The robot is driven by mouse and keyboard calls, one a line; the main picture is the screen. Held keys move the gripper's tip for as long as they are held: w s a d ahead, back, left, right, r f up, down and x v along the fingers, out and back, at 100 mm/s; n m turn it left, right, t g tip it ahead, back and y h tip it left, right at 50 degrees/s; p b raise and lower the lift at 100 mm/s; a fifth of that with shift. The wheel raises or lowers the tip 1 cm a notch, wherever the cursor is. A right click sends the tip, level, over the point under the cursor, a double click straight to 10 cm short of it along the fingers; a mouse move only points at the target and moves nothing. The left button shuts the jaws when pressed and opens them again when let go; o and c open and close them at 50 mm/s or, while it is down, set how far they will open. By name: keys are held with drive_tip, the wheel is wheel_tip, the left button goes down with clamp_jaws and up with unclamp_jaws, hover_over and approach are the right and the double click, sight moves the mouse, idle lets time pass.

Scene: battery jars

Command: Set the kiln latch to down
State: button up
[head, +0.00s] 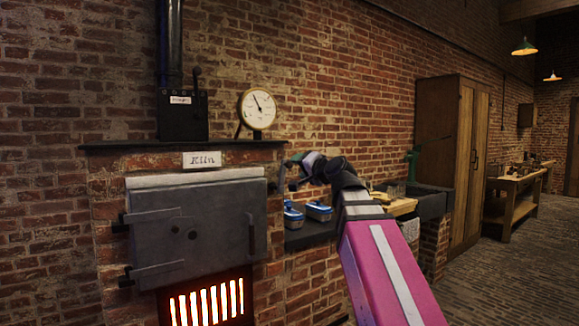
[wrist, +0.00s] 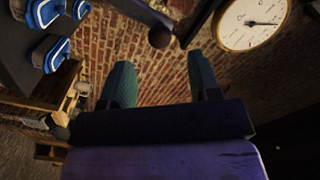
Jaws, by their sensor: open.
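The grey kiln door (head: 195,232) is closed in the brick kiln, under a white "Kiln" sign (head: 201,160). A dark upright handle (head: 251,235) is on the door's right side; I cannot tell whether it is the latch. My gripper (head: 292,172) is in the air just right of the door's upper right corner, apart from the handle. In the wrist view my gripper (wrist: 161,82) has its two teal fingers spread, with nothing between them. A dark round knob (wrist: 159,37) on a dark bar is beyond the fingertips; its part in the latch is unclear.
A round gauge (head: 258,109) stands on the kiln's top ledge, beside a dark box (head: 182,115) with a lever and flue pipe. Blue-lidded jars (head: 318,210) sit on a dark shelf right of the kiln. The bright grate (head: 208,303) glows below the door.

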sight(291, 165)
drive_tip(key=x, duration=0.6)
drive_tip(key=shift+w+a, duration=0.25)
drive_tip(key=shift+w, duration=0.05)
clamp_jaws()
